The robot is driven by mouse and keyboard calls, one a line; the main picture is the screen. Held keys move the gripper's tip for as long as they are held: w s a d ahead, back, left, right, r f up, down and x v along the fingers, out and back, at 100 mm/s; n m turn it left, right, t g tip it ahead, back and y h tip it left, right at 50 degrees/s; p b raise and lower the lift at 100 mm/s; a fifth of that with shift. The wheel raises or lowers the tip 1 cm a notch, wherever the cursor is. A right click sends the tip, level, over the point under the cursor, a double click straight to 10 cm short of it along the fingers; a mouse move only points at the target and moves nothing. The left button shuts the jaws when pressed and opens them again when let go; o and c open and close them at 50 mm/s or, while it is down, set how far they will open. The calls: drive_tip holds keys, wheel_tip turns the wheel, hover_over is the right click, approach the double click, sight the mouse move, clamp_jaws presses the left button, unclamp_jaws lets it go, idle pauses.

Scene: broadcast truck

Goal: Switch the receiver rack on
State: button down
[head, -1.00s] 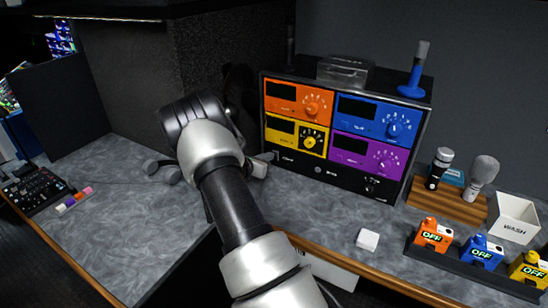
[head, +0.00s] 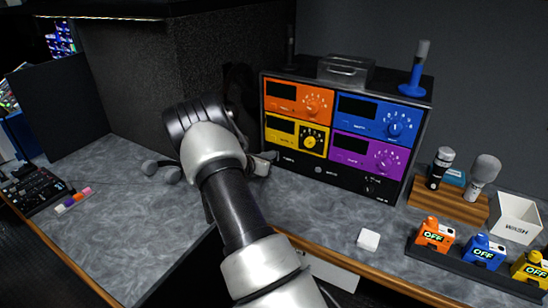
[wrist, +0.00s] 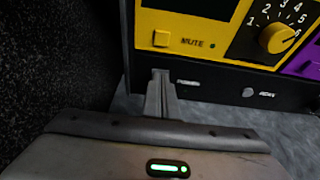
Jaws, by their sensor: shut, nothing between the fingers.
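The receiver rack (head: 335,172) is a black case with orange (head: 284,96), blue (head: 352,123), yellow (head: 283,142) and purple (head: 352,157) modules, each with a dial. Their displays are dark. The rack's lower front strip also shows in the wrist view (wrist: 217,86), with a POWER label and a round knob or jack (wrist: 248,92) to its right. My gripper (head: 272,157) is at the rack's lower left front; its shut, empty fingertips in the wrist view (wrist: 161,76) are just left of the POWER label. They hide whatever is there, and I cannot tell whether they touch it.
A dark wall (wrist: 60,60) stands close on the left. The left counter is mostly clear.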

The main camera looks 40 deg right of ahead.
drive_tip(key=shift+f, duration=0.15)
drive_tip(key=p+v, duration=0.1)
drive_tip(key=v, duration=0.6)
idle(0.4)
idle(0.3)
drive_tip(key=s+a+r+m+g+y+p, duration=0.1)
drive_tip(key=s+a+r+m+g+y, duration=0.1)
drive_tip(key=s+a+r+m, duration=0.6)
drive_tip(key=s+a+r+m+g+y+p, duration=0.15)
drive_tip(key=s+r+m, duration=0.4)
drive_tip(key=r, duration=0.65)
drive_tip(key=s+a+r+m+t+y+p, duration=0.1)
drive_tip(key=s+a+r+m+y, duration=0.3)
drive_tip(key=s+a, duration=0.5)
drive_tip(key=s+a+r+m+t+y+p, duration=0.1)
drive_tip(key=s+a+r+m+y, duration=0.3)
drive_tip(key=s+a, duration=0.6)
drive_tip(key=a+m+t+y, duration=0.1)
drive_tip(key=a, duration=0.3)
drive_tip(key=shift+a+r+t+p, duration=0.25)
drive_tip(key=shift+a+t+p, duration=0.05)
drive_tip(key=shift+a+t, duration=0.1)
